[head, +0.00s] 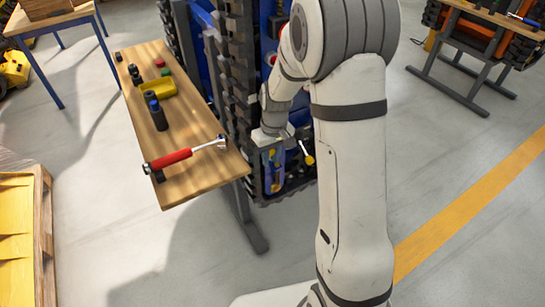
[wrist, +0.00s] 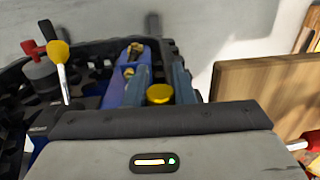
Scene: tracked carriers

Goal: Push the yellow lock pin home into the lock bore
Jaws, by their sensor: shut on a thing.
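The yellow lock pin (wrist: 159,94) shows in the wrist view as a round yellow head between the fingers of my gripper (wrist: 158,84). The fingers are shut on it. Its shank and the lock bore are hidden, so I cannot tell how deep the pin sits. In the head view my gripper (head: 272,148) is at the lower end of the tracked carrier (head: 238,90), beside a blue bracket (head: 269,172). The blue bracket (wrist: 136,72) also shows just beyond the fingers in the wrist view.
A yellow-knobbed lever (head: 307,155) sticks out close to my gripper. A red knob (wrist: 29,47) stands beside it in the wrist view. A wooden bench (head: 195,125) left of the carrier holds a red-handled tool (head: 172,159) and small parts. Open floor lies below.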

